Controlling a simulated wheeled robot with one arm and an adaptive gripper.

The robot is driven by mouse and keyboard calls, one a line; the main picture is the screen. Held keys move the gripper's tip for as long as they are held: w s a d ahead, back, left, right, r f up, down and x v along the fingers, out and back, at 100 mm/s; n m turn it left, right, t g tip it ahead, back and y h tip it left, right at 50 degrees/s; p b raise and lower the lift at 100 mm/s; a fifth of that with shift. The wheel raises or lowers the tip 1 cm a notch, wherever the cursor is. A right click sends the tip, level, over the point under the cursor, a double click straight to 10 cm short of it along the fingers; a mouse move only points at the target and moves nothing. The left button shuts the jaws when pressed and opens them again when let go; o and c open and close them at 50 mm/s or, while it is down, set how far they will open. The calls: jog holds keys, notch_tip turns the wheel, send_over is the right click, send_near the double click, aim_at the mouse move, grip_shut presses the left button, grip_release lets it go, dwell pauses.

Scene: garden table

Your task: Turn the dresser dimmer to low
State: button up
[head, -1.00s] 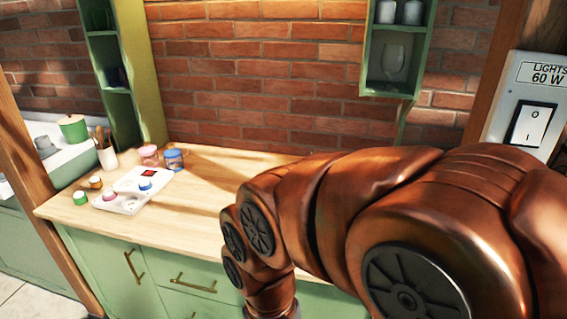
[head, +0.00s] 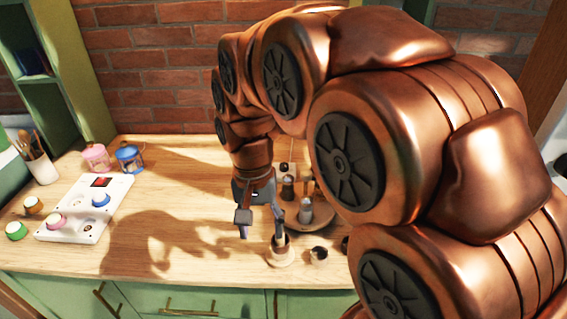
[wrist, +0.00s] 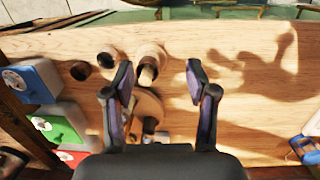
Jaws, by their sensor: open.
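No part marked as a dimmer can be read. A white panel (head: 72,232) with a pink knob (head: 56,221), a blue knob (head: 100,199) and a small red display lies on the left of the wooden counter. My gripper (head: 262,224) is low over the counter, well right of the panel, open and empty.
A round wooden tray (head: 322,212) with small items and a wooden cup (head: 280,254) stand close to my gripper. Pink (head: 96,158) and blue (head: 130,158) jars stand behind the panel. Bare counter lies between panel and gripper.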

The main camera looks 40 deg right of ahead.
jog(key=w+d+m, duration=0.5)
jog(key=w+m, duration=0.1)
jog(key=w, duration=0.4)
jog(key=m+t+b, duration=0.1)
jog(key=m+b, duration=0.2)
jog(key=m, duration=1.1)
send_over(284, 165)
jog(key=f, duration=0.4)
jog(key=shift+a+f, duration=0.25)
jog(key=shift+f, duration=0.05)
jog(key=shift+w+d+f+m, duration=0.1)
jog(key=shift+d+f+m, duration=0.1)
jog(key=shift+d+m, duration=0.15)
jog(key=shift+f+p, duration=0.75)
jog(key=shift+f, duration=3.05)
jog(key=shift+c, duration=0.5)
jog(key=shift+a, duration=0.1)
grip_shut()
